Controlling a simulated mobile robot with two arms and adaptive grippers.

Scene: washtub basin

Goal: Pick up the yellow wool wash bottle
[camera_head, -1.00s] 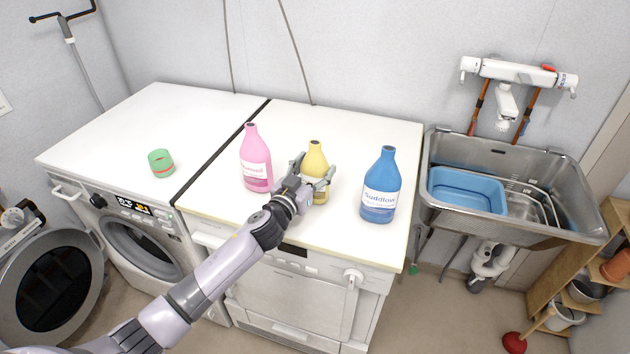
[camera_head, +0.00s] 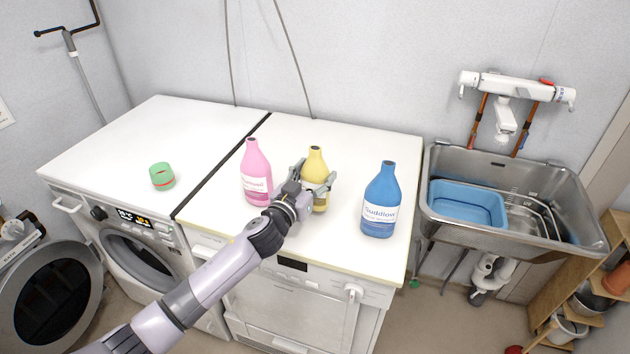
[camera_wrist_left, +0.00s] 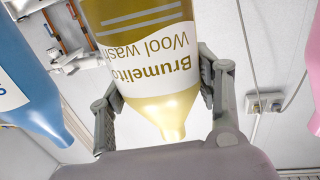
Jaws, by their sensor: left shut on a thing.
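The yellow wool wash bottle (camera_head: 316,163) stands upright on the white machine top between a pink bottle and a blue bottle. My left gripper (camera_head: 314,188) is shut on it, with the fingers on both sides of the bottle. The left wrist view shows the bottle (camera_wrist_left: 165,105) upside down in the picture, its "Wool wash" label facing the camera, between the two fingers of the gripper (camera_wrist_left: 160,95). Whether its base touches the top cannot be told. My right gripper is not in view.
The pink bottle (camera_head: 256,170) stands close on the left, the blue bottle (camera_head: 381,200) on the right. A green cup (camera_head: 162,177) sits on the left machine. A steel sink (camera_head: 440,232) holding a blue basin (camera_head: 468,203) is at the right. The top behind the bottles is clear.

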